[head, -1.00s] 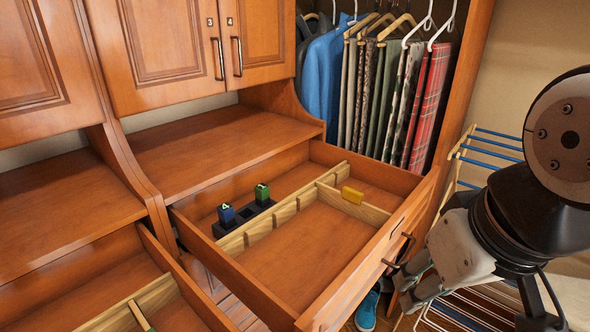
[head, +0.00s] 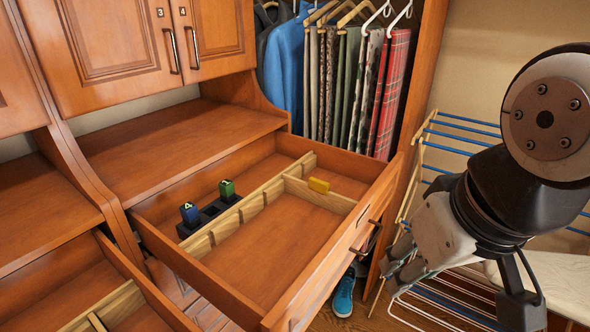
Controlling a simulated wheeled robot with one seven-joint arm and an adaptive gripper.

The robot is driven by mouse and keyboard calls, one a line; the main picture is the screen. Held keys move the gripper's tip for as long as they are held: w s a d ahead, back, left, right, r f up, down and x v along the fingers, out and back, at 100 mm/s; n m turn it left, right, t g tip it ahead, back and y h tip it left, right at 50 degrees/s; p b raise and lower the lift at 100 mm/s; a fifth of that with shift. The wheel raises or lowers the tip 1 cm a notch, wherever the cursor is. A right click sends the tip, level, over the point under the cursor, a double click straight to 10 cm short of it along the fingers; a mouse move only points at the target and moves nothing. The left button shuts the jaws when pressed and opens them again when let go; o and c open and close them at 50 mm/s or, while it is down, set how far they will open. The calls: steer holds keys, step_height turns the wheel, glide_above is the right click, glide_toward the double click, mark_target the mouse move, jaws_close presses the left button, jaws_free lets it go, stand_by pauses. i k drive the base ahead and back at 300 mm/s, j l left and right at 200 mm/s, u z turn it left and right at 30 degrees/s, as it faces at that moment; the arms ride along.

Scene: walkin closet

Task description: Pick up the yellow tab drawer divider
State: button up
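The yellow tab (head: 319,186) stands up at the top edge of a short light-wood drawer divider (head: 335,203) in the open drawer. This divider runs crosswise from a long notched wooden divider (head: 250,205) toward the drawer's front. My gripper (head: 393,268) is at the right, outside the drawer's front and apart from the divider. Its two fingers look spread and empty, pointing left. Part of the gripper is hidden behind my arm.
A black holder (head: 210,217) with blue (head: 189,213) and green (head: 227,189) blocks sits behind the long divider. The drawer front (head: 335,255) has a handle. A second open drawer (head: 150,285) is lower left. A drying rack (head: 455,145) and a blue shoe (head: 344,296) are nearby.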

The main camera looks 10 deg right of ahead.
mark_target(318, 192)
steer(key=i+l+u, duration=0.35)
steer(key=l, duration=0.3)
steer(key=i+l+u, duration=0.2)
steer(key=l, duration=0.2)
steer(key=i+l+u, duration=0.2)
steer(key=l, duration=0.2)
